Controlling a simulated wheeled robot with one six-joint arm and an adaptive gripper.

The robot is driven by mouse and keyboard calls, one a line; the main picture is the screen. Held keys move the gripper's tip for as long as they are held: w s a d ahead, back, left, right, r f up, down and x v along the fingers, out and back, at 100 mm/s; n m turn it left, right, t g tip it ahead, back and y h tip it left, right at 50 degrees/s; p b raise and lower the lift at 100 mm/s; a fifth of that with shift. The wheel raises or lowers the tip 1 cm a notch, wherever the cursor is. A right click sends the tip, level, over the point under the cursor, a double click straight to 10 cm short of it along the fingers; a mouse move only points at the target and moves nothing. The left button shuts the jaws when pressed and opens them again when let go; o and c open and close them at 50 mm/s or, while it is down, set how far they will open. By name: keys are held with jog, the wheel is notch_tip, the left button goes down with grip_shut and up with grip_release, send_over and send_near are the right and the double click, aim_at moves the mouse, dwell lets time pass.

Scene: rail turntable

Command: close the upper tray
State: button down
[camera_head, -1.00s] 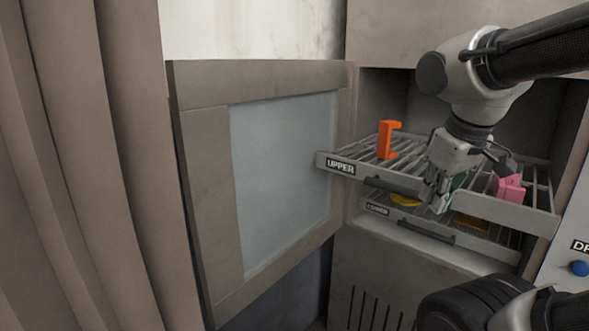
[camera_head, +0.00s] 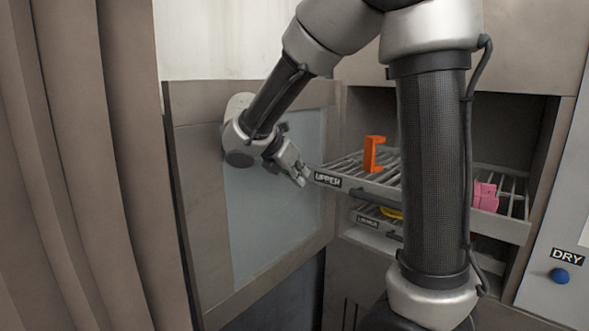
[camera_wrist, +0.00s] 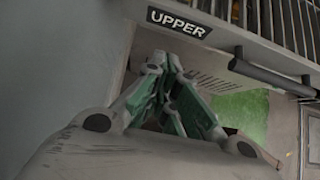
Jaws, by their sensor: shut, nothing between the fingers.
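The upper tray (camera_head: 345,184) is a wire rack with a grey front bar labelled UPPER, pulled out of the cabinet. Its front bar and dark handle also show in the wrist view (camera_wrist: 235,30). An orange bracket-shaped piece (camera_head: 373,153) and a pink piece (camera_head: 485,197) stand on it. My gripper (camera_head: 303,178) is shut and empty, at the left end of the tray's front by the label. In the wrist view its fingertips (camera_wrist: 162,62) lie just below the label; whether they touch the tray I cannot tell. My arm hides the tray's middle.
The lower tray (camera_head: 372,222) is below, partly out, with a yellow piece (camera_head: 391,213) on it. The open cabinet door (camera_head: 205,200) with a glazed panel stands left, close behind my wrist. A panel with a DRY label and blue button (camera_head: 560,276) is at right.

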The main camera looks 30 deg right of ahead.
aim_at(316, 178)
jog(key=shift+w+d+f, duration=0.45)
jog(key=shift+d+f, duration=0.05)
jog(key=shift+d, duration=0.6)
jog(key=shift+w+d+f, duration=0.4)
jog(key=shift+d+f, duration=0.1)
jog(key=shift+d, duration=0.65)
jog(key=shift+w+d+f, duration=0.45)
jog(key=shift+d+f, duration=0.05)
jog(key=shift+d, duration=0.6)
jog(key=shift+d, duration=0.1)
jog(key=w+d, duration=0.3)
jog(key=d, duration=0.6)
jog(key=w+d, duration=0.4)
jog(key=d, duration=0.5)
jog(key=w+d, duration=0.4)
jog(key=d, duration=0.5)
jog(key=shift+w, duration=0.15)
jog(key=shift+w+d, duration=0.15)
jog(key=shift+d, duration=0.35)
jog(key=shift+r, duration=0.1)
jog(key=shift+d+r, duration=0.1)
